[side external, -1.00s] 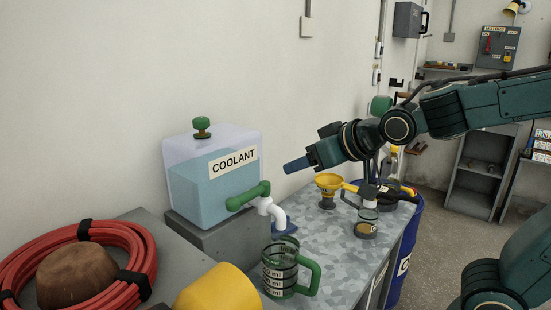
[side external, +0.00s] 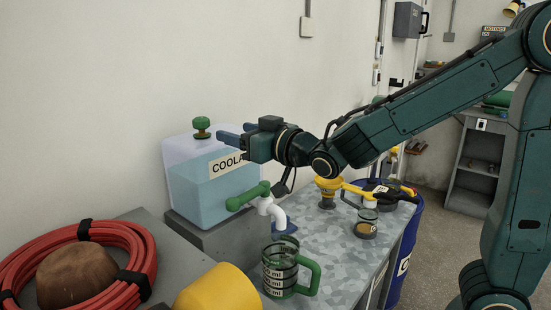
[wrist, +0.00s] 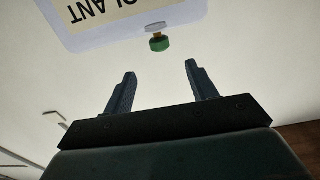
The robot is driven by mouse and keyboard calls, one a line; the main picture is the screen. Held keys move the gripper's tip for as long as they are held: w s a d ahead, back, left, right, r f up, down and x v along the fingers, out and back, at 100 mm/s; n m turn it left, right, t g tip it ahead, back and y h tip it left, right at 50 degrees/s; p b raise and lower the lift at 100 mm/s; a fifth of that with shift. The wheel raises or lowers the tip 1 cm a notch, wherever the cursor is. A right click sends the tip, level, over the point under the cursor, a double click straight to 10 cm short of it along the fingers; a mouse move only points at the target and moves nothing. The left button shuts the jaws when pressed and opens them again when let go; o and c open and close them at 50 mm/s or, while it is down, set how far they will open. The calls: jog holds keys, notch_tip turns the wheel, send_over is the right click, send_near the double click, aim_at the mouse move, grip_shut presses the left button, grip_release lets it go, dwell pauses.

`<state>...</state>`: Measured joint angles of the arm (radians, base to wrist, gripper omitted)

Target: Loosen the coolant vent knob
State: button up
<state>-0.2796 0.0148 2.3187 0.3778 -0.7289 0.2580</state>
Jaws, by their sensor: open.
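The green coolant vent knob (side external: 201,126) stands on top of the translucent coolant tank (side external: 185,180), which holds blue liquid and sits on a grey block. My gripper (side external: 225,136) is open and empty, to the right of the knob and in front of the tank's upper right part. Its arm end covers part of the COOLANT label. In the wrist view, the knob (wrist: 160,43) shows beyond the open fingers (wrist: 160,76), roughly between their lines and apart from them. The tank (wrist: 100,42) appears upside down at the top.
A green-handled tap (side external: 250,196) with a white spout projects from the tank's front. A green measuring jug (side external: 290,272) stands below it. A red hose coil (side external: 140,245) lies at left. Open air surrounds the knob.

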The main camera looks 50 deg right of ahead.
aim_at(206, 124)
jog(key=shift+w, duration=0.15)
jog(key=shift+w, duration=6.75)
jog(key=c, duration=1)
